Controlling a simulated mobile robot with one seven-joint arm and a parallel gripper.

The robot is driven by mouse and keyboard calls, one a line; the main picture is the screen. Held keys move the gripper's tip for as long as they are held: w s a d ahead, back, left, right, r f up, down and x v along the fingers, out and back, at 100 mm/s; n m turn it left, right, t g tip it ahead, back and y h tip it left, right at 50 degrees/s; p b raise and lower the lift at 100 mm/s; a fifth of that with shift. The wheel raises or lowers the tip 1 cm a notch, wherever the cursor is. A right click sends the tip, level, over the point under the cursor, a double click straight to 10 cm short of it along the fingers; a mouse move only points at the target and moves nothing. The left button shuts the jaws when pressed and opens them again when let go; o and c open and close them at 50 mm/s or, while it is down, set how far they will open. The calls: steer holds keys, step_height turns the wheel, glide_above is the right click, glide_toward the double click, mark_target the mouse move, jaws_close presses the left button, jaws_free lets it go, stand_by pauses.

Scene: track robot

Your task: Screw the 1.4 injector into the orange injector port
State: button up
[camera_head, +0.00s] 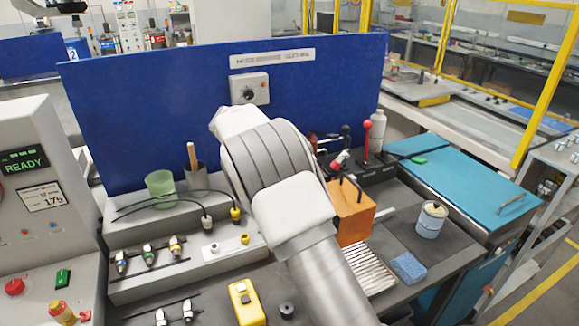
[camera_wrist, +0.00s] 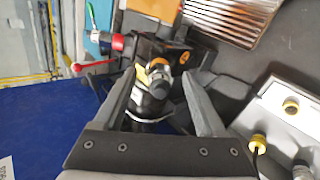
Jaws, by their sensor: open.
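My gripper (camera_wrist: 162,76) shows in the wrist view with its two fingers apart. A metal and black part that looks like an injector (camera_wrist: 158,84) stands between the fingers, with a gap beside at least the right one. An orange ring (camera_wrist: 157,62) shows at its far side, against a black block (camera_wrist: 150,47); I cannot tell whether the part is seated in a port there. A second orange spot (camera_wrist: 184,58) is just to the right. In the head view my arm hides the gripper and this spot. Several other injectors (camera_head: 148,255) stand in the rack at left; I cannot read their labels.
An orange box (camera_head: 352,212) stands right of my arm, before a black block with a red-knobbed lever (camera_head: 367,128). A blue panel (camera_head: 150,110) rises behind. A ribbed metal tray (camera_head: 368,268), blue sponge (camera_head: 409,267) and light-blue can (camera_head: 431,222) lie to the right.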

steer(key=v, duration=1.7)
steer(key=s+d+r+m+y, duration=0.2)
steer(key=s+d+r+y, duration=0.15)
steer(key=s+d, duration=0.4)
steer(key=s+d+r+m+y, duration=0.15)
steer(key=s+d+r, duration=0.25)
steer(key=d, duration=0.6)
steer(key=s+d+f+m+y, duration=0.1)
steer(key=s+f, duration=0.2)
steer(key=s, duration=0.4)
steer(key=s+d+f+m+t+y, duration=0.1)
steer(key=s+d+f, duration=0.1)
steer(key=s, duration=0.6)
steer(key=s+d+f+m+t+y, duration=0.1)
steer(key=s+f, duration=0.2)
steer(key=s, duration=0.5)
steer(key=shift+s+d+f+p, duration=0.25)
steer(key=shift+d+f+p, duration=0.1)
